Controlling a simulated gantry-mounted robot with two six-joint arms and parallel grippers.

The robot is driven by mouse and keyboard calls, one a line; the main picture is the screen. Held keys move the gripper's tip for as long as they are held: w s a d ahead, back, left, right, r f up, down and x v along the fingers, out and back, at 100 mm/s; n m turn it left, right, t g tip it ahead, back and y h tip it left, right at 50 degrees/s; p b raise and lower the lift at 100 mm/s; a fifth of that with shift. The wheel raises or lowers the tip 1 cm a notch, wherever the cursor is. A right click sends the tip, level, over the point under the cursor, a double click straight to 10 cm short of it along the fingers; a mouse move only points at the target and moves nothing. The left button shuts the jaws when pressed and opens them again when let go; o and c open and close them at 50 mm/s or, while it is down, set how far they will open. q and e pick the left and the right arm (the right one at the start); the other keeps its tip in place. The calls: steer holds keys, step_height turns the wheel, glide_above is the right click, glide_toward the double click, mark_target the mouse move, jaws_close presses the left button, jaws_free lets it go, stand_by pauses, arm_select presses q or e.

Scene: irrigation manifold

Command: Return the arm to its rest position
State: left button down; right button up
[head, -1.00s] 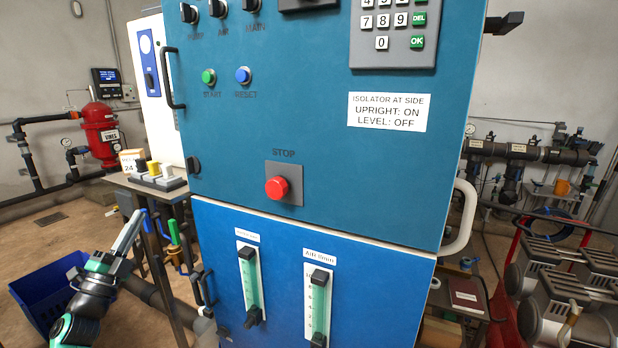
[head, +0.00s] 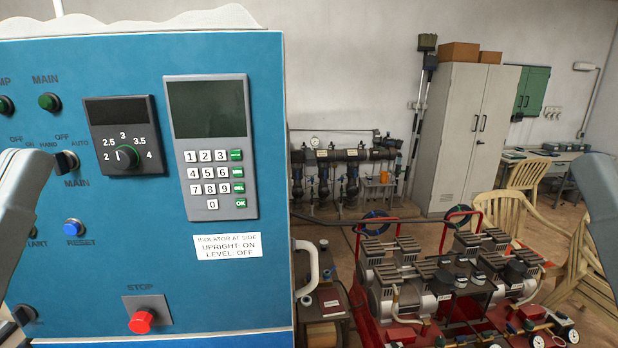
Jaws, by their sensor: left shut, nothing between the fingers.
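A grey arm part of mine (head: 18,195) comes in at the left edge, in front of the blue control cabinet (head: 150,255). Only a little of my left gripper (head: 9,326) shows in the bottom left corner, cut off by the frame. It is shut and empty, beside the cabinet's lower left edge. Another grey arm part of mine (head: 603,215) shows at the right edge. My right gripper is out of view.
The cabinet carries a keypad (head: 211,172), a dial (head: 124,150) and a red stop button (head: 142,320). Compressors on a red frame (head: 365,262), chairs (head: 500,212) and a grey locker (head: 463,135) stand farther right.

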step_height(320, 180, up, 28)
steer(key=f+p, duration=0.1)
steer(key=p, duration=2.3)
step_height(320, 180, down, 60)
steer(key=b, duration=6.1)
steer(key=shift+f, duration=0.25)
